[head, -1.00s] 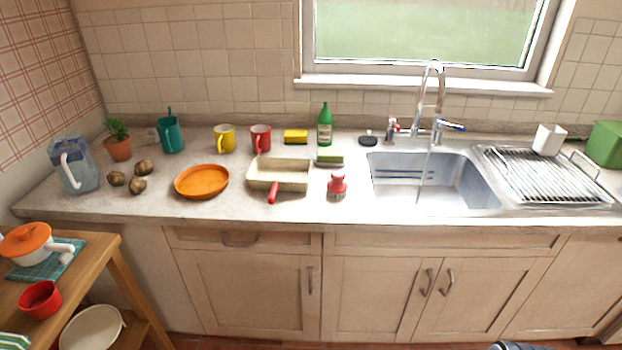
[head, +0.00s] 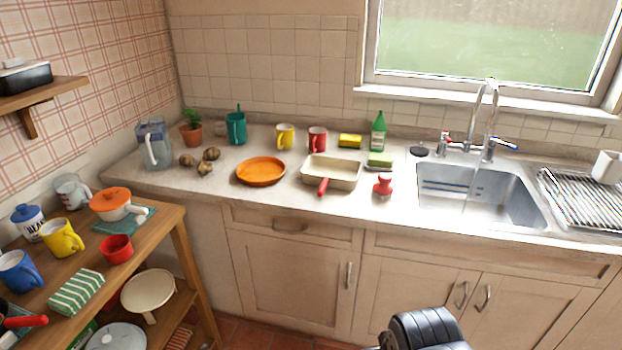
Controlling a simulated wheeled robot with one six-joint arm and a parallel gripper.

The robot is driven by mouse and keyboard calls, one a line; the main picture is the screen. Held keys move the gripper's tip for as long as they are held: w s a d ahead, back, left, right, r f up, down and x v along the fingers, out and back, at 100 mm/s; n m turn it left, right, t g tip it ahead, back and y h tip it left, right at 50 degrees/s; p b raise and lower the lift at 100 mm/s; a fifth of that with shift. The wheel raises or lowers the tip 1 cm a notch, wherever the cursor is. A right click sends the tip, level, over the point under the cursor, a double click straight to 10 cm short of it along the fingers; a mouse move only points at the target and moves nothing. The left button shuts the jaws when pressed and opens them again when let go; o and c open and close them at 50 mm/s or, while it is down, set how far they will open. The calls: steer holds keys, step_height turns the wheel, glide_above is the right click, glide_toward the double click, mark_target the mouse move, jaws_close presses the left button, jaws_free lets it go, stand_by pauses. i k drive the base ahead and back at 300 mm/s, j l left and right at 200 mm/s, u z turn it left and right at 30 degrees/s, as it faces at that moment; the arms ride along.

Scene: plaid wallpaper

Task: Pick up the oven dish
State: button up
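A cream rectangular dish (head: 345,176), which looks like the oven dish, sits on the counter left of the sink. A red handle (head: 322,186) shows at its front edge; I cannot tell whether it belongs to the dish. A round, shallow orange dish (head: 261,171) lies to its left. A dark, rounded end part of my arm, apparently my gripper (head: 425,328), shows at the bottom edge, in front of the lower cabinets and well away from the dish. Its fingertips cannot be made out.
The sink (head: 480,196) is to the right. A wooden shelf unit (head: 168,222) with crockery stands at left.

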mark_target(325, 172)
steer(key=i+u, duration=0.25)
steer(key=i, duration=0.4)
steer(key=i+l+u, duration=0.1)
steer(key=i+u, duration=0.15)
steer(key=i, duration=0.45)
